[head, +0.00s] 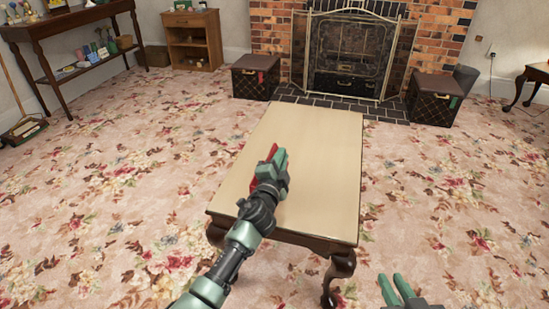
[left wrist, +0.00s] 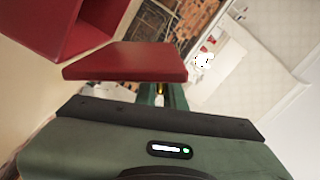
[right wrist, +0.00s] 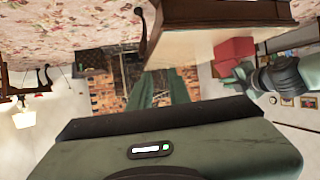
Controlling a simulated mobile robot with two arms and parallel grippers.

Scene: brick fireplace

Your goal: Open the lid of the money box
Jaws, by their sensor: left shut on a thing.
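The red money box stands on the cream-topped table (head: 310,150), mostly hidden behind my left gripper (head: 278,160) in the head view. In the left wrist view its open body (left wrist: 88,25) and its flat red lid (left wrist: 125,62) show, with the lid angled away from the body. My left gripper is shut on the lid, its fingers partly hidden behind it. The box also shows in the right wrist view (right wrist: 235,48), beside my left gripper. My right gripper (head: 395,288) is open and empty, right of the table's near end; its parted fingers show in the right wrist view (right wrist: 160,88).
Two dark patterned boxes flank the fireplace (head: 350,55), one on the left (head: 256,78) and one on the right (head: 434,100). A side table (head: 75,25) and a small wooden cabinet (head: 194,38) stand at the back left. The floral carpet around the table is clear.

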